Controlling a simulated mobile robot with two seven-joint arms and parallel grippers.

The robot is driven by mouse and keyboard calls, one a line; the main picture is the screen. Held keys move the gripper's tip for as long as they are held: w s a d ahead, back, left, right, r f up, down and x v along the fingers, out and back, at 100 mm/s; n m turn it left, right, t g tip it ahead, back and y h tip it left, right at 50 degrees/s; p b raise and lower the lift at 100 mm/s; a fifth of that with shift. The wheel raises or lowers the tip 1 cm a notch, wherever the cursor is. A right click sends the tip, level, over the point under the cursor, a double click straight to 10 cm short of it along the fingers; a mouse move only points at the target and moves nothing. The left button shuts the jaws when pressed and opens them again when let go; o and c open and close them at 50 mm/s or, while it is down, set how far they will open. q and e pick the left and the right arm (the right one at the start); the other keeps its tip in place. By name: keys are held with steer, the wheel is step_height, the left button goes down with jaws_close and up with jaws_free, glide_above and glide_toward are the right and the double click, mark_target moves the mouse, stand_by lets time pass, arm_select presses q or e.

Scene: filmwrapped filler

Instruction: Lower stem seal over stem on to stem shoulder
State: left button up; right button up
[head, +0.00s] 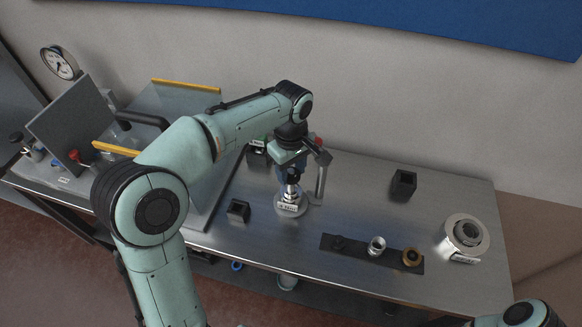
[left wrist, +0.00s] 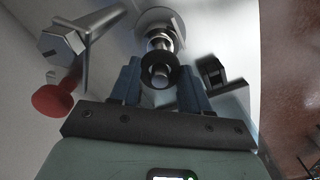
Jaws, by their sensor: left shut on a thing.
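My left gripper (head: 291,180) points down over a metal stem (head: 291,194) that stands on a round labelled base (head: 289,208). In the left wrist view the blue fingers (left wrist: 160,84) are shut on a dark ring, the stem seal (left wrist: 159,57). The stem's round end (left wrist: 160,77) shows in the ring's opening, so the ring looks lined up with or around the stem. The ring's height above the stem shoulder cannot be told. In the head view the gripper hides the seal. My right gripper is not in view.
A metal lever with a red knob (left wrist: 52,98) stands close beside the gripper. Dark square blocks (head: 238,211) (head: 403,185) stand on the steel bench. A dark strip (head: 338,244) holds a silver ring (head: 377,245) and a brass ring (head: 412,257). A round flanged part (head: 465,235) is far right.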

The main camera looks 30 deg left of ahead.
mark_target(291, 182)
arm_select(q)
steer(key=shift+f+b, duration=1.25)
steer(key=shift+f, duration=1.35)
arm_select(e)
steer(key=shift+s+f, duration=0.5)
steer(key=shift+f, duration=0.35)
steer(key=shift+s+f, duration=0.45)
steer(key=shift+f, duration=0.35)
arm_select(q)
steer(key=o, duration=1.1)
step_height(291, 182, up, 13)
steer(key=p, duration=0.2)
steer(key=shift+w+r+p, duration=0.1)
steer(key=shift+p, duration=0.2)
steer(key=shift+r, duration=0.15)
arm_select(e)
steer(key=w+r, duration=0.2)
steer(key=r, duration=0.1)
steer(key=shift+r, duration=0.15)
